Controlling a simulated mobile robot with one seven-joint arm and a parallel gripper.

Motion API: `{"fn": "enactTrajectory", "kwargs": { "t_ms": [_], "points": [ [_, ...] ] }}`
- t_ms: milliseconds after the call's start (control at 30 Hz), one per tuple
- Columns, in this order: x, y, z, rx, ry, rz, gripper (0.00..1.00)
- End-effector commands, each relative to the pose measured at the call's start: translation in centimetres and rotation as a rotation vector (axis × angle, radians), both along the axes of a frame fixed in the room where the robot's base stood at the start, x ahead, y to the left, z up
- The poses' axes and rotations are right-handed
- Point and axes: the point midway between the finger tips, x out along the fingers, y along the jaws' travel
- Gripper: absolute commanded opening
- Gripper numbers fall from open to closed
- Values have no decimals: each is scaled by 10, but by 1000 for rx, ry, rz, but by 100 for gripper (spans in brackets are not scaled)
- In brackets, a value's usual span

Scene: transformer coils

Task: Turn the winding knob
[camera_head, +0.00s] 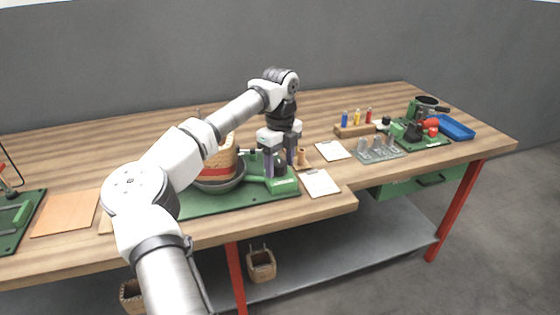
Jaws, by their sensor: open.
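A winding machine stands on a green base (225,200) near the front of the bench. It carries a large tan coil (220,158) with a red band, sitting in a dark dish (222,183). A green block (284,186) stands at the right end of the base. My gripper (280,170) points down over this right end, its two dark fingers apart, just above or beside the green block. The winding knob cannot be made out clearly; my fingers and arm cover that area. My arm also hides part of the coil and base.
A small copper spool (302,156) stands right of my gripper. White sheets (320,183) lie at the front edge and farther right. A wooden block with coloured bottles (355,130), a grey tray (378,151) and a blue tray (457,128) stand to the right. The back of the bench is mostly clear.

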Motion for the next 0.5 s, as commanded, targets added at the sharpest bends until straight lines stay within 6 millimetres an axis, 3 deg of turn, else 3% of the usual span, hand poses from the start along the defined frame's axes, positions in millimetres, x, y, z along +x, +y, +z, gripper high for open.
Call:
{"fn": "enactTrajectory", "kwargs": {
  "t_ms": [267, 500],
  "points": [
    [0, 0, -1, -1, -1, 0, 58],
    [0, 0, -1, -1, -1, 0, 27]
  ]
}}
